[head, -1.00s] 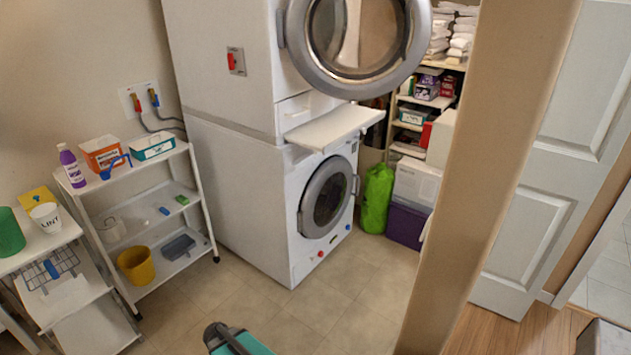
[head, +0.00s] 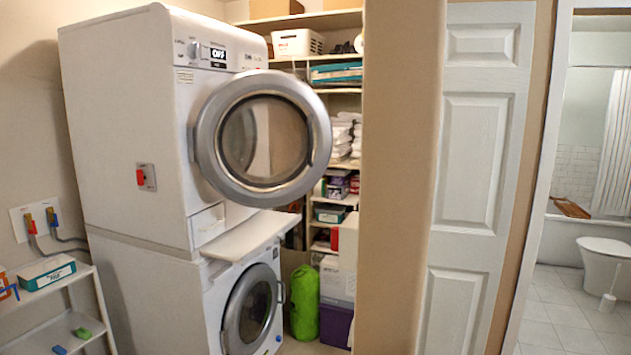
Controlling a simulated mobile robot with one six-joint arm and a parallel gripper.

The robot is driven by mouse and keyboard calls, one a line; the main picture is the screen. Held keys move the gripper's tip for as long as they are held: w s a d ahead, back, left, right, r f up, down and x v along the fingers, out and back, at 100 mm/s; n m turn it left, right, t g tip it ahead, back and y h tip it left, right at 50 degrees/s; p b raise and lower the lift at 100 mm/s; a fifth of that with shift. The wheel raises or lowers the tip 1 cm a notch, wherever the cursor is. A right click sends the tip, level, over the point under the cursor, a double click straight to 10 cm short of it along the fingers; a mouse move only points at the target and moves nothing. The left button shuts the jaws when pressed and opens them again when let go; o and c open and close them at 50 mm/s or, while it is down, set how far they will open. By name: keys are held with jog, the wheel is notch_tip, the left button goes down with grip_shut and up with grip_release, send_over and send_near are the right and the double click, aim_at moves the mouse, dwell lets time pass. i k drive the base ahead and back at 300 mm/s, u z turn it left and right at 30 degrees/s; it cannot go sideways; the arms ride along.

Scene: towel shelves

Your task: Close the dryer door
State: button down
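The dryer (head: 125,130) is the upper white machine of a stack at the left of the head view. Its round door (head: 208,150), a grey ring with a glass window, stands swung open toward the right, hinged at its left side. The dryer's opening is mostly hidden behind the door. The panel display (head: 217,53) seems to read OFF. The washer (head: 250,305) stands below with its round door at the front. My gripper is not in view.
A beige wall end (head: 398,180) stands right of the machines. A white panelled door (head: 470,180) and a bathroom with a toilet (head: 603,268) lie further right. A pull-out shelf (head: 243,234) juts out between the machines. A green bag (head: 305,302) stands beside the washer.

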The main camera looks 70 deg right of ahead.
aim_at(215, 120)
jog(key=z, duration=0.25)
jog(key=i, duration=0.5)
jog(key=z, duration=0.75)
jog(key=i, duration=1.15)
jog(key=z, duration=0.2)
